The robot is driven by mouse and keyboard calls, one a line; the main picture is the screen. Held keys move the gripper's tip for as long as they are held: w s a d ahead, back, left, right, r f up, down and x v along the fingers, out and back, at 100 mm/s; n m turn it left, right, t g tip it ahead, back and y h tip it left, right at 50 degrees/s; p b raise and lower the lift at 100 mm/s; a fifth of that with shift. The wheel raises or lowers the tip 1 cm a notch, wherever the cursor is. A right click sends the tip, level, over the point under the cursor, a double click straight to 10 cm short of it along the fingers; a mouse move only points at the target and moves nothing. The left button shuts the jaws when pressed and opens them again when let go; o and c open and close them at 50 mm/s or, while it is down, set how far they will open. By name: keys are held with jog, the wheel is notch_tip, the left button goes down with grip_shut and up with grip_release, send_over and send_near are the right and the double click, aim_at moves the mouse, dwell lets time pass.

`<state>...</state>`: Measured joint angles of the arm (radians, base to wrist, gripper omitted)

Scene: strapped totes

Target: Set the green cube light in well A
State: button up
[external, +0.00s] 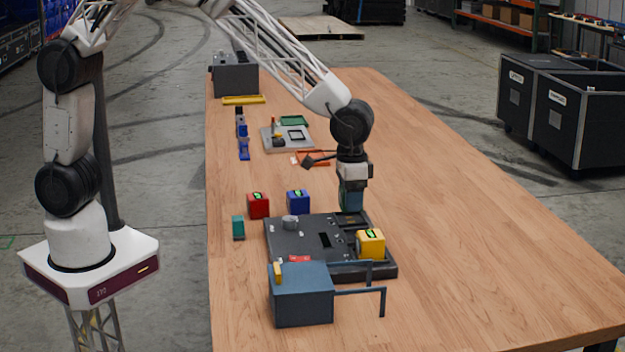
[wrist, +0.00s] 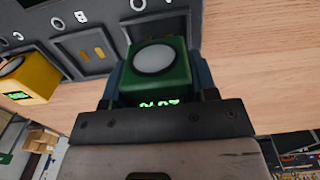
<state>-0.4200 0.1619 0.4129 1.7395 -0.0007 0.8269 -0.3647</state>
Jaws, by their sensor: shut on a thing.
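The green cube light (wrist: 150,95) has a white round disc on one face and green lit characters. My gripper (wrist: 157,72) is shut on it, with a finger on either side; the gripper also shows in the external view (external: 352,201). There the cube is mostly hidden by the fingers. The dark board (external: 286,246) is below, with the gripper over its far right part. In the wrist view a well marked B (wrist: 91,46) shows; the well beside it (wrist: 143,10) is partly behind the cube, its label cut off. I cannot tell whether the cube touches the board.
A yellow cube (external: 370,244) sits at the board's right side. Red (external: 258,206) and blue (external: 298,202) cubes stand behind the board. A blue-grey box (external: 302,298) with handle bars stands in front. The table (external: 480,240) is clear on the right.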

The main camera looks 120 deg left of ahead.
jog(key=shift+f, duration=1.3)
dwell(0.9)
jog(key=o, duration=1.1)
jog(key=shift+o, duration=0.6)
jog(key=shift+o, duration=1.2)
jog(key=shift+r, duration=0.2)
jog(key=shift+r, duration=4.3)
